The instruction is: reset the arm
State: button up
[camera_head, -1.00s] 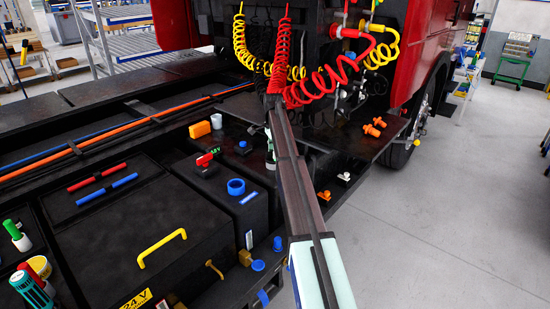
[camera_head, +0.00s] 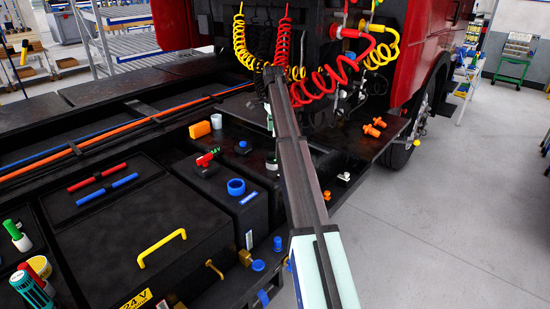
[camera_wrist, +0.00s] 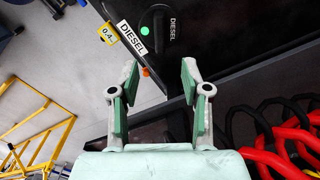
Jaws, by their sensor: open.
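In the head view my arm reaches from the bottom edge up to the coiled hoses behind the cab. The gripper itself cannot be made out there.
Red coiled hoses (camera_head: 325,88) and yellow coiled hoses (camera_head: 243,45) hang close to the arm's far end. Red hoses (camera_wrist: 285,150) also lie right of my gripper. The truck's black chassis box (camera_head: 110,225) is at left. Open floor (camera_head: 450,220) lies at right.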

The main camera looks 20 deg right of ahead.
jog(key=shift+r, duration=0.7)
jog(key=shift+s+f, duration=0.1)
jog(key=s+a+f+n+g+y, duration=0.1)
jog(key=s+a+f+n, duration=0.2)
jog(key=s+a+f, duration=0.9)
jog(key=s+a+f+n+g+y, duration=0.2)
jog(key=s+a+f+n, duration=0.15)
jog(key=s+f, duration=1.6)
jog(key=s+a+f+n+g+y, duration=0.1)
jog(key=s+a+f+n, duration=0.2)
jog(key=s+a+f, duration=0.85)
jog(key=s+f+n+g+h+b, duration=0.1)
jog(key=s+f+n, duration=0.2)
jog(key=s+f, duration=0.3)
jog(key=s+f+n+g+h, duration=0.1)
jog(key=s+f+n, duration=0.2)
jog(key=s, duration=1)
jog(key=s+f+n+h+b, duration=0.1)
jog(key=s+f+n+h, duration=0.1)
jog(key=s+f, duration=0.7)
jog(key=shift+s+n+g+b, duration=0.3)
jog(key=shift+s+n+g, duration=0.1)
jog(key=shift+n, duration=0.25)
jog(key=shift+o, duration=0.4)
jog(key=shift+d, duration=0.1)
